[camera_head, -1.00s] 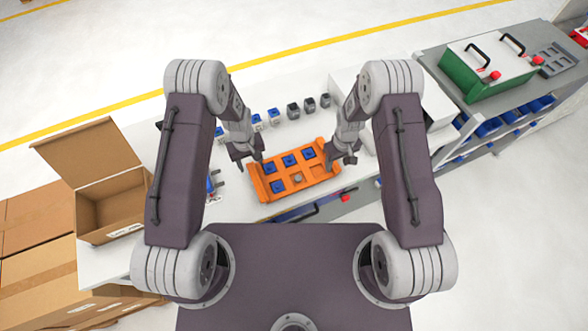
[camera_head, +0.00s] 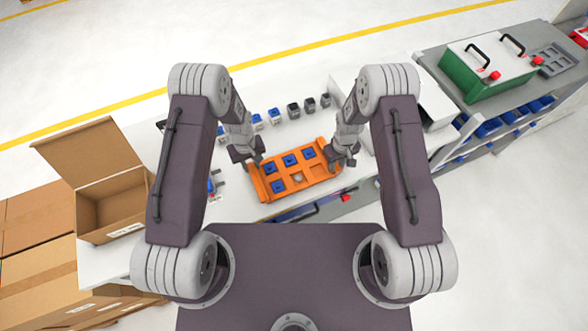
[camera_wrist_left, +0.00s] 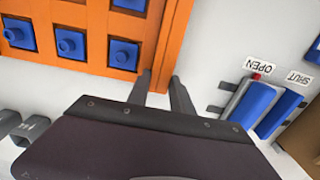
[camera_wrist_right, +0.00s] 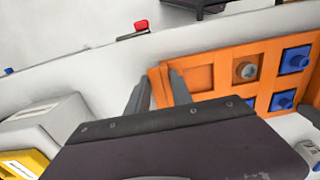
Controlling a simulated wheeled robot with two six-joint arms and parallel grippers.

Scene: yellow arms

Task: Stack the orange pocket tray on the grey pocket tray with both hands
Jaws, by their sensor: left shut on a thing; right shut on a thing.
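The orange pocket tray (camera_head: 331,183) lies at the front of the white bench in the head view. Several of its pockets hold blue pieces (camera_head: 290,160); one front pocket holds a round grey piece (camera_head: 298,178), and the front right one looks empty. My left gripper (camera_head: 255,165) is shut on the tray's left end wall, also seen in the left wrist view (camera_wrist_left: 162,84). My right gripper (camera_head: 341,162) is shut on its right end wall, also seen in the right wrist view (camera_wrist_right: 160,85). A grey pocket tray (camera_head: 556,60) lies at the far right, its pockets looking empty.
A green case (camera_head: 488,75) with a white lid and black handles stands left of the grey tray on a grey cabinet. Small blue and dark blocks (camera_head: 293,111) line the bench behind the orange tray. An open cardboard box (camera_head: 108,205) stands at left.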

